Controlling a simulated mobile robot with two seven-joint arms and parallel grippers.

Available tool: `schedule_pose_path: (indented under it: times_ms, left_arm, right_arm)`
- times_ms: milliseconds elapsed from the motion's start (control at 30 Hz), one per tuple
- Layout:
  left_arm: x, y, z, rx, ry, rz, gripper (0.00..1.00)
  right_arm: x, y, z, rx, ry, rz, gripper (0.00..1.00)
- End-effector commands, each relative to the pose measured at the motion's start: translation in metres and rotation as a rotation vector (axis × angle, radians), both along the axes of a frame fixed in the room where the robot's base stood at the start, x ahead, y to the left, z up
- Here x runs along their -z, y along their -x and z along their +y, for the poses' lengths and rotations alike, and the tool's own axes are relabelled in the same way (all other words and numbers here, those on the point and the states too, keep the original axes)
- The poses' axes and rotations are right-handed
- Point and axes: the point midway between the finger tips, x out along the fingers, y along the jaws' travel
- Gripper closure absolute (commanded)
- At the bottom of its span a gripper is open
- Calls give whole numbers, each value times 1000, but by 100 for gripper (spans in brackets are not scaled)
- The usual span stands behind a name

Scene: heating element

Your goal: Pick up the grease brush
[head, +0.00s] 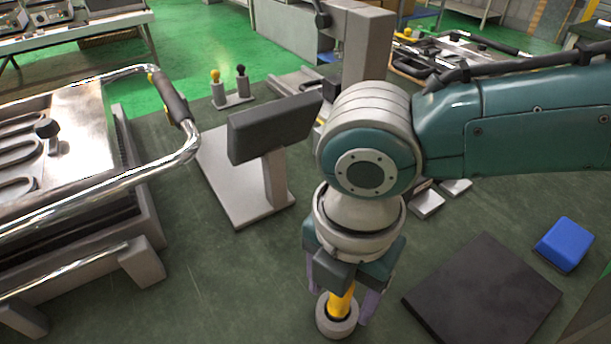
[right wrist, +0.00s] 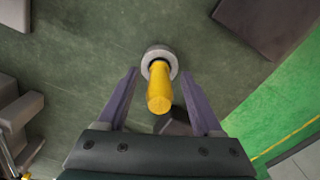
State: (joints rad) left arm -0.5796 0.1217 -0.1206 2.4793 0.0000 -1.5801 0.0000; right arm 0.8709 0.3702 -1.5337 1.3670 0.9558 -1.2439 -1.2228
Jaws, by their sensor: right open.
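The grease brush (right wrist: 160,88) shows its yellow handle in the right wrist view, standing upright in a round grey holder (right wrist: 158,54). In the head view the yellow handle (head: 342,300) shows below my right gripper, above the same grey holder (head: 337,322). My right gripper (head: 342,300) points down over the brush. Its two purple fingers are apart, one on each side of the handle, as the right wrist view (right wrist: 160,84) also shows. The fingers do not appear to touch the handle. The brush's bristles are hidden in the holder. My left gripper is not in view.
A dark square plate (head: 485,295) and a blue block (head: 565,243) lie to the right. A grey stand with a dark padded top (head: 275,127) is left of my right arm. A metal unit with a chrome rail (head: 100,190) fills the left side.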

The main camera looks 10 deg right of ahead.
Motion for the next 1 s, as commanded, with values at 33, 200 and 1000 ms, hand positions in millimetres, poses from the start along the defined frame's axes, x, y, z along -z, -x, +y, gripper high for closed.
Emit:
schedule_pose_path:
  times_ms: [33,200,1000]
  left_arm:
    - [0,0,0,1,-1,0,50]
    - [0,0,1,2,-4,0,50]
    - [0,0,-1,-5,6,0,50]
  right_arm:
    - [0,0,0,0,0,0,34]
    - [0,0,0,0,0,0,53]
    - [-1,0,0,1,0,0,100]
